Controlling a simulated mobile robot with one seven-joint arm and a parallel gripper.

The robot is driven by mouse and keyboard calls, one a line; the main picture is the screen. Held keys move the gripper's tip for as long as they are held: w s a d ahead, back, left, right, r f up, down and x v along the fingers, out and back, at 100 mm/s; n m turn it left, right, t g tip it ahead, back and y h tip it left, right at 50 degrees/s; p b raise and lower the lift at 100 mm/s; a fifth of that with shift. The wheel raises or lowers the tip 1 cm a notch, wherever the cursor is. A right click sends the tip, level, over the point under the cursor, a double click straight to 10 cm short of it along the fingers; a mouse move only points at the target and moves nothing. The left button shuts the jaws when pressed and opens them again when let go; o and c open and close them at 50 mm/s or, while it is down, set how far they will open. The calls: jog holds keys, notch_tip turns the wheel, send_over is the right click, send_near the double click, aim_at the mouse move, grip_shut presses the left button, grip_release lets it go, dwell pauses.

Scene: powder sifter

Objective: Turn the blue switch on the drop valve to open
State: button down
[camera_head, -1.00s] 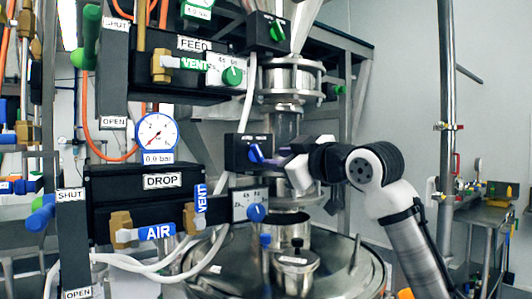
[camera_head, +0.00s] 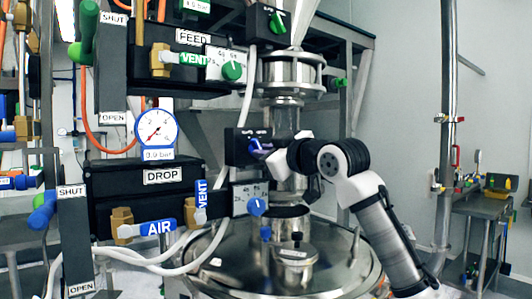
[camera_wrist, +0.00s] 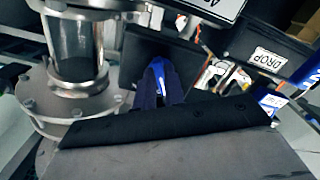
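The blue switch (camera_head: 258,144) is on a black valve box (camera_head: 238,148) beside the vertical pipe, level with the DROP panel, in the head view. My gripper (camera_head: 268,149) reaches it from the right, its fingertips at the switch and partly covering it. In the wrist view, the switch (camera_wrist: 158,68) shows as a bright blue strip between two dark fingers (camera_wrist: 160,88) that converge on it. I cannot tell whether they grip it firmly or only rest around it. The switch's exact angle is partly hidden.
The DROP panel (camera_head: 120,191) with its blue-handled lever (camera_head: 42,210), AIR handle (camera_head: 155,229) and gauge (camera_head: 157,128) is to the left. A steel vessel lid (camera_head: 330,265) lies below. The glass pipe section (camera_wrist: 77,50) is close left in the wrist view. Right is open.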

jog(key=shift+m, duration=0.4)
jog(key=m+p, duration=0.3)
jog(key=m, duration=0.8)
jog(key=shift+s+a, duration=0.1)
jog(key=shift+a, duration=0.05)
jog(key=shift+p, duration=0.3)
jog(key=c, duration=1.5)
grip_release()
jog(key=b+v, duration=0.4)
jog(key=v, duration=1)
